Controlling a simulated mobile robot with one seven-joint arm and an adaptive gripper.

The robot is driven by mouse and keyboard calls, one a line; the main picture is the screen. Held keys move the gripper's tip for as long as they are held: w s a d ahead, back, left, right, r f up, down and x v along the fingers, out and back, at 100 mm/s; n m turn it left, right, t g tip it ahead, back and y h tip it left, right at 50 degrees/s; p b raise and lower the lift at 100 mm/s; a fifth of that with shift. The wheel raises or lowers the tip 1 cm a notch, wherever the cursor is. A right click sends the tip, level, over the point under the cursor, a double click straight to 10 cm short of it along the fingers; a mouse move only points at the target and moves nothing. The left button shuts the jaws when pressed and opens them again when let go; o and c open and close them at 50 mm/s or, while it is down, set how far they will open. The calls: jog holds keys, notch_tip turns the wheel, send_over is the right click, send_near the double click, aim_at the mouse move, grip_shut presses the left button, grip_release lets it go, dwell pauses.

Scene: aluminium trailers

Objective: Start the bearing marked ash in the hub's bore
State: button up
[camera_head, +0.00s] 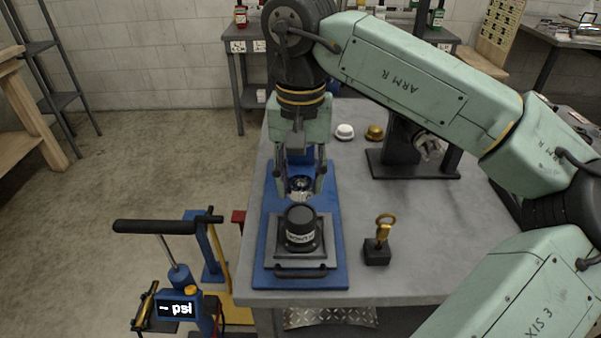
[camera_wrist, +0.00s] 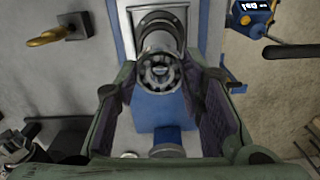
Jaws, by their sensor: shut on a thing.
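My gripper (camera_head: 302,181) points down over the blue base plate (camera_head: 264,262) and is shut on a silver and dark ring-shaped bearing (camera_head: 300,187). In the wrist view the bearing (camera_wrist: 160,71) sits between the two fingers, its rollers and open centre visible. No ash mark can be read on it. A dark round hub (camera_head: 301,226) with a pale label stands in a square grey fixture on the blue plate, nearer the head camera than the bearing. In the wrist view the hub (camera_wrist: 161,24) is just above the bearing. The bearing appears apart from the hub. The bore cannot be made out.
A brass hook-shaped piece on a black block (camera_head: 377,252) stands right of the plate. White (camera_head: 344,131) and gold (camera_head: 374,132) domed pieces and a dark stand (camera_head: 410,165) are behind. A pump with a psi display (camera_head: 178,309) stands left of the grey bench (camera_head: 350,275).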

aim_at(300, 182)
jog(key=shift+f+b, duration=0.9)
jog(key=shift+f, duration=0.65)
jog(key=shift+f+b, duration=1.15)
jog(key=shift+f, duration=0.05)
dwell(0.5)
jog(key=o, duration=1.3)
notch_tip(300, 182, up, 12)
jog(key=shift+r, duration=0.1)
jog(key=shift+s, duration=0.1)
